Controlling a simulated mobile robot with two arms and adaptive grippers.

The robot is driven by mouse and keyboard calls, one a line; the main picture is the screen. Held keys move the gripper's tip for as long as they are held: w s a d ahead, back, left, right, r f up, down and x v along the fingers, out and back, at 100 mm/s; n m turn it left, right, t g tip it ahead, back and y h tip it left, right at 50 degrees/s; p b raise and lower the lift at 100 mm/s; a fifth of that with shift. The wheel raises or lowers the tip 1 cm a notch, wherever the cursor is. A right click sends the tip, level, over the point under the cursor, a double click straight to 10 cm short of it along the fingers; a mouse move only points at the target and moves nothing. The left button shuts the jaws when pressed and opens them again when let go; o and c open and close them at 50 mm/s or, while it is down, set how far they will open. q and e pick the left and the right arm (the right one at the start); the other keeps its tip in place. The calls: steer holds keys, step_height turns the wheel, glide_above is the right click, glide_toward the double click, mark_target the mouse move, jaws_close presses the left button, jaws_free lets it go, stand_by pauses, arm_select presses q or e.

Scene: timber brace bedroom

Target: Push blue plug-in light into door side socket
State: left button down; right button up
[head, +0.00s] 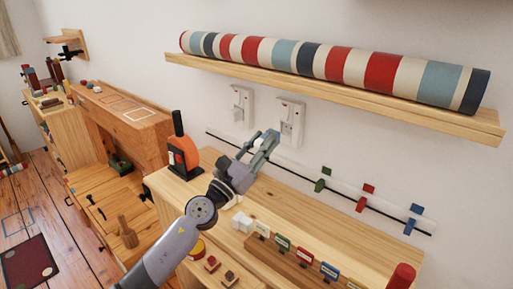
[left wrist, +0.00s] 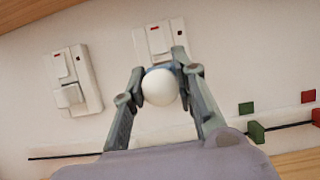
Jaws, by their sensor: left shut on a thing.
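My left gripper (head: 265,143) is shut on the blue plug-in light, which shows in the left wrist view as a round white globe (left wrist: 159,87) with a bit of blue behind it. In the head view the light is hidden by the fingers. Two white wall sockets with small red marks are on the wall: a left one (head: 241,105) and a right one (head: 290,121). The light is in front of the right socket (left wrist: 151,42) in the left wrist view; whether it touches cannot be told. My right gripper is not in view.
A striped roll (head: 330,62) lies on a wall shelf (head: 330,95) above the sockets. An orange-and-black bottle-like object (head: 183,150) stands left of my left gripper. A black wall rail with coloured clips (head: 362,198) runs right. Small blocks and tags crowd the bench (head: 330,215).

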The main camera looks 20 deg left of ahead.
arm_select(q)
steer(key=shift+w+d+b, duration=0.15)
steer(key=shift+w+d, duration=0.1)
steer(key=shift+w, duration=0.35)
steer(key=shift+w+d+b, duration=0.15)
steer(key=shift+w+d, duration=0.05)
steer(key=shift+w, duration=0.35)
steer(key=shift+w+d, duration=0.2)
steer(key=shift+w, duration=0.35)
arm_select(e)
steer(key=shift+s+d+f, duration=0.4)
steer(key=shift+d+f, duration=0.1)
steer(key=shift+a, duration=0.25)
arm_select(q)
steer(key=shift+w+d+b, duration=0.2)
steer(key=shift+w+b, duration=0.2)
steer(key=shift+w, duration=0.1)
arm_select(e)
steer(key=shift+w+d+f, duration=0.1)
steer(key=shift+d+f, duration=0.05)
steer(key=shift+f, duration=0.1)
arm_select(q)
steer(key=shift+w+d+b, duration=0.25)
steer(key=shift+w+b, duration=0.1)
steer(key=shift+w, duration=0.4)
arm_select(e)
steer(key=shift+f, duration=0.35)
arm_select(q)
steer(key=c, duration=1.2)
jaws_free()
